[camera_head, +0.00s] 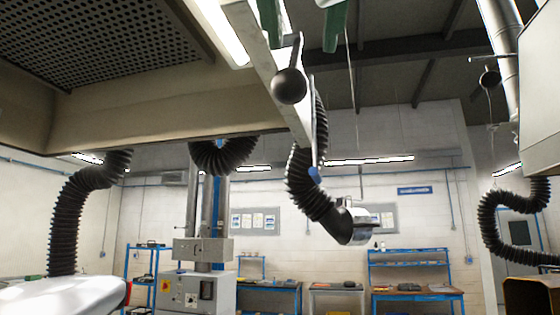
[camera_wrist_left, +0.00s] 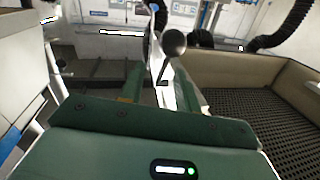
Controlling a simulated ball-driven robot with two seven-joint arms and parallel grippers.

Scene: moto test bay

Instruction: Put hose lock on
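A dark lever with a round black ball knob (camera_head: 289,86) hangs beside a pale beam, above a black corrugated hose (camera_head: 310,185). I take this lever for the hose lock. My left gripper (camera_head: 304,45) reaches in from the top edge, with one green finger on each side of the lever's stem. In the left wrist view the fingers (camera_wrist_left: 160,82) are apart, and the knob (camera_wrist_left: 173,43) shows just beyond and between their tips. I cannot tell whether a finger touches the stem. My right gripper is not in view.
A beige hood with a perforated panel (camera_head: 100,40) fills the upper left; it also shows in the wrist view (camera_wrist_left: 270,115). The pale beam (camera_head: 272,75) runs close to the gripper. A similar knob (camera_head: 489,78) hangs at right. Blue workbenches (camera_head: 415,292) stand far back.

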